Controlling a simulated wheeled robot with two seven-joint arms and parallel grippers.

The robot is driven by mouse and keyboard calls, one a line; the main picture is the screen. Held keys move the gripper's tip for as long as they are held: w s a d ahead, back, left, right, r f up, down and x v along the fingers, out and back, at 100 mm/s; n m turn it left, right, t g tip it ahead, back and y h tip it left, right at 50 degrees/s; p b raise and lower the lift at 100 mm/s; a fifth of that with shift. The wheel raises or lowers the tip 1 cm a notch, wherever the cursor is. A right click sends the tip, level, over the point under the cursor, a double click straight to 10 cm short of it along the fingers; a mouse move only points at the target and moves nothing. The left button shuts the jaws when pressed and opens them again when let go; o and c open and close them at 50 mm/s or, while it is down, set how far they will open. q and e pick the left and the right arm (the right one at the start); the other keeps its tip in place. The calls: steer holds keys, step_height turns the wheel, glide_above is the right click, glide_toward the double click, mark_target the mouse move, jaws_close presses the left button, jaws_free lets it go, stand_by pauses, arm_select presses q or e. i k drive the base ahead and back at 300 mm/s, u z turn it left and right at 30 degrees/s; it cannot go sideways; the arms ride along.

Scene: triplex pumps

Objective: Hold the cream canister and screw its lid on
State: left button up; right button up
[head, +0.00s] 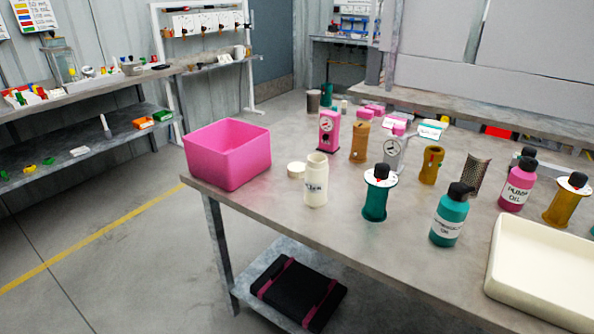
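The cream canister (316,183) stands upright on the grey metal table, left of the table's middle and near its front edge. Neither of my grippers shows in the head view.
A pink bin (228,153) stands at the table's left corner. A teal pump (376,195) stands right of the canister, then a teal bottle (449,216) and a cream tray (548,270). A pink gauge device (328,132) and a tan cylinder (360,142) stand behind.

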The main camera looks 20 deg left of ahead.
mark_target(317, 166)
steer(key=u, duration=2.15)
steer(key=i, duration=1.15)
steer(key=z, duration=3.2)
